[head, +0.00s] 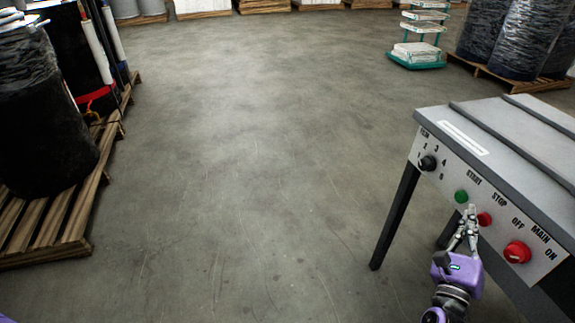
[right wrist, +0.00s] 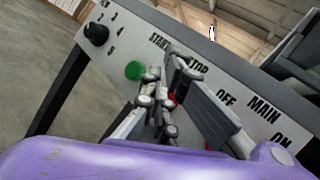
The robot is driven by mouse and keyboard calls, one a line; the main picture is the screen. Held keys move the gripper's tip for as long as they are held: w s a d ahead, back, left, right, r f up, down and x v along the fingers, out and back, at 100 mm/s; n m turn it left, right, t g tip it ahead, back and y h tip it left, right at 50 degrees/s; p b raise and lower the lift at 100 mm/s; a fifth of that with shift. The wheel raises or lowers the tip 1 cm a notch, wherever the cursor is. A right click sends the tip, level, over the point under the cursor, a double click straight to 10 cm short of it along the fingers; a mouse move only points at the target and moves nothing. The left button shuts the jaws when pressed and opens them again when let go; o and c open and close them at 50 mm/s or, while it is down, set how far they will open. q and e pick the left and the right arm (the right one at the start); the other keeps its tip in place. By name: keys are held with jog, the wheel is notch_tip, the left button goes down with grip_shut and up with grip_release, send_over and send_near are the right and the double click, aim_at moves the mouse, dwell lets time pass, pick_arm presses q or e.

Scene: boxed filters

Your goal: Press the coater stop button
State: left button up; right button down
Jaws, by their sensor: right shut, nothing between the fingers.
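The coater (head: 490,160) stands at the right, a grey machine with a light panel on its front face. The red stop button (head: 484,219) sits under the word STOP. The green start button (head: 461,196) is to its left. My right gripper (head: 471,211) is shut and empty, its fingertips in front of the panel between the two buttons, close to the stop button. In the right wrist view the fingers mostly cover the stop button (right wrist: 172,97), and the green button (right wrist: 134,70) shows beside them. I cannot tell whether the fingertips touch the panel. My left gripper is not in view.
A larger red main switch (head: 517,252) and a black dial (head: 428,163) are on the same panel. A pallet with dark wrapped drums (head: 45,130) stands at the left. A green-based cart (head: 416,54) is at the back right. The middle floor is clear.

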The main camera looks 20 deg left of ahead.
jog(key=shift+d, duration=0.1)
dwell(0.7)
jog(key=shift+w+d, duration=0.25)
jog(key=shift+w+d+b, duration=0.3)
jog(key=shift+d, duration=0.15)
dwell(0.8)
jog(key=shift+a, duration=0.1)
jog(key=shift+s+a, duration=0.6)
jog(key=shift+a, duration=0.05)
jog(key=shift+a, duration=0.15)
jog(key=s+a, duration=0.1)
jog(key=a, duration=0.1)
jog(key=s+a+p, duration=0.1)
jog(key=s, duration=0.1)
jog(key=shift+a, duration=0.35)
dwell(0.6)
